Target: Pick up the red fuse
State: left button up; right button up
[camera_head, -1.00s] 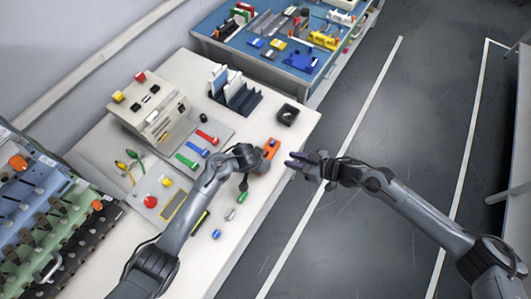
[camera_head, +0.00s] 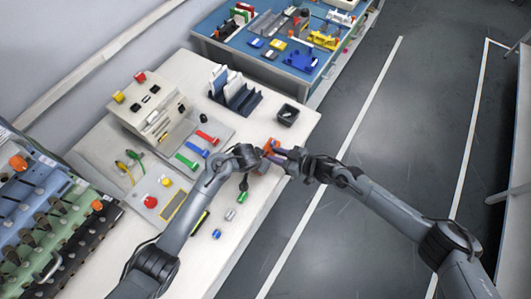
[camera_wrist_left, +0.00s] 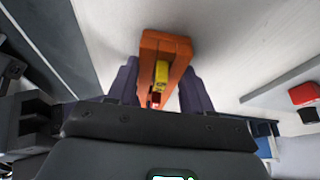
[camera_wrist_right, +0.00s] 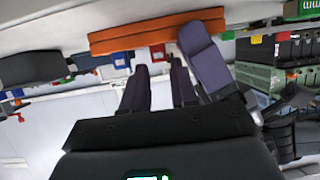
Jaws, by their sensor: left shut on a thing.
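My left gripper (camera_head: 263,157) is shut on an orange block (camera_head: 271,145) at the table's right edge. In the left wrist view the orange block (camera_wrist_left: 162,45) stands between the fingers, with a yellow part and a small red bit (camera_wrist_left: 155,99) on its near side. I cannot tell if that bit is the red fuse. A red bar (camera_head: 208,138) lies with a blue and a green one on a grey panel. My right gripper (camera_head: 284,160) is close to the orange block from the right. In the right wrist view its fingers (camera_wrist_right: 160,82) are apart and empty, below the block.
Small green, white and blue pieces (camera_head: 230,214) lie along the table's front edge. A black open box (camera_head: 288,115) stands at the far corner, beside a dark rack (camera_head: 236,97). A blue workbench (camera_head: 238,48) stands behind. The floor at right is clear.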

jog(key=shift+x, duration=1.4)
grip_shut()
notch_tip(320, 180, up, 28)
